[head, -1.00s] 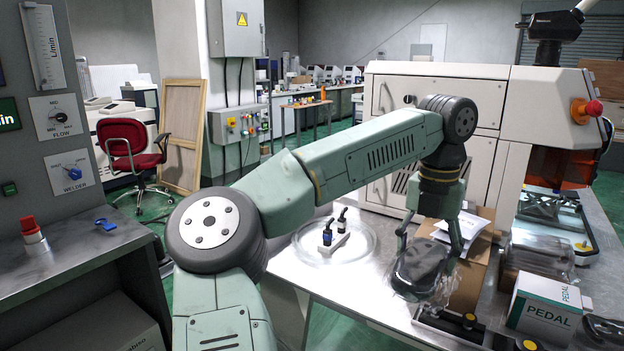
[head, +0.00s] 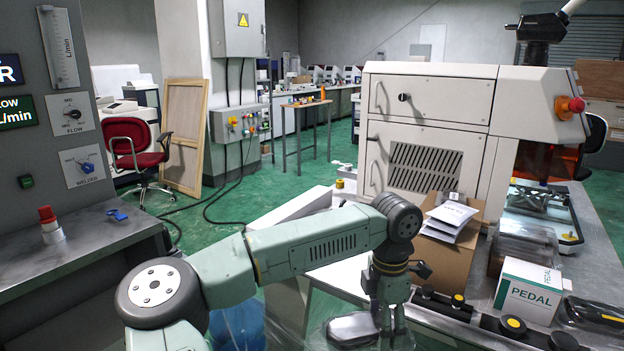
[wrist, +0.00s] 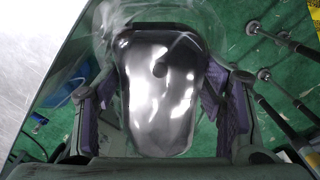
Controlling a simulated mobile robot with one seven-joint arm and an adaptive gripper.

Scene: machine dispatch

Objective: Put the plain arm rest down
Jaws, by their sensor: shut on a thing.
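My gripper (head: 384,318) is shut on a dark, glossy, rounded arm rest (head: 352,328) at the bottom of the head view. In the wrist view the arm rest (wrist: 160,105) fills the middle, between the purple finger pads on both sides. Clear film or plastic shows around its edges, and bright reflections hide its surface detail. Green floor shows around it in the wrist view, so it is held up in the air.
A pale tabletop (wrist: 22,85) shows at the left of the wrist view. In the head view, a cardboard box (head: 446,262) with white packets, a PEDAL box (head: 528,292) and a black rail with knobs (head: 470,310) stand right of my gripper. Metal rods (wrist: 268,75) lie right in the wrist view.

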